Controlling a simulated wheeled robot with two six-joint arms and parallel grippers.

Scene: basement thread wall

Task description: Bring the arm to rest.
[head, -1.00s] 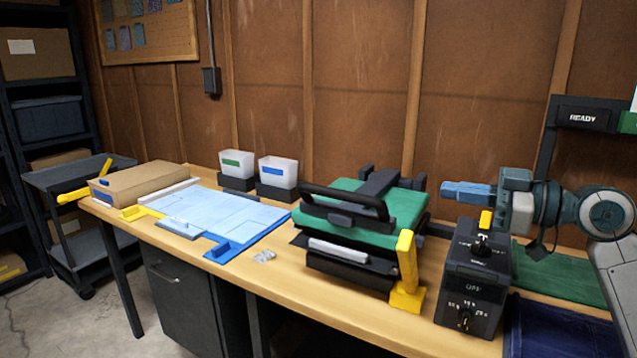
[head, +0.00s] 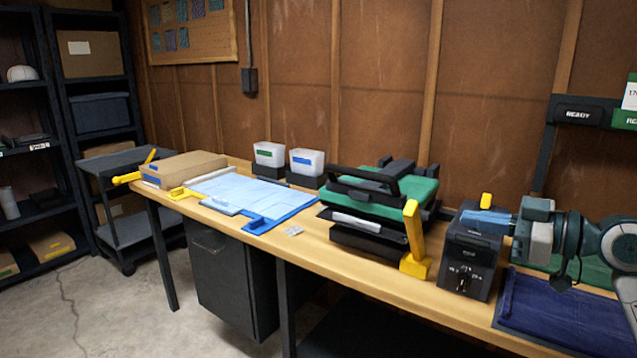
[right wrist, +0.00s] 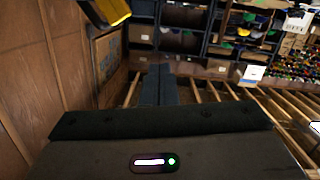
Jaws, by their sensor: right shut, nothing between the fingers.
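My right gripper (head: 468,220) comes in from the right in the head view, its blue fingers closed together and empty. It is in the air in front of the upper part of the black control box (head: 470,268) and hides part of it. In the right wrist view its dark fingers (right wrist: 158,85) lie side by side, pointing away from the camera. A yellow piece (right wrist: 112,12) shows at the upper left there. My left gripper is in neither view.
The wooden bench (head: 345,270) holds a green-topped press (head: 400,190) with a yellow handle (head: 413,235), a blue board (head: 265,222), two white bins (head: 306,162), a cardboard box (head: 185,168) and dark blue cloth (head: 565,310). A cart (head: 110,200) stands left. Open floor lies in front.

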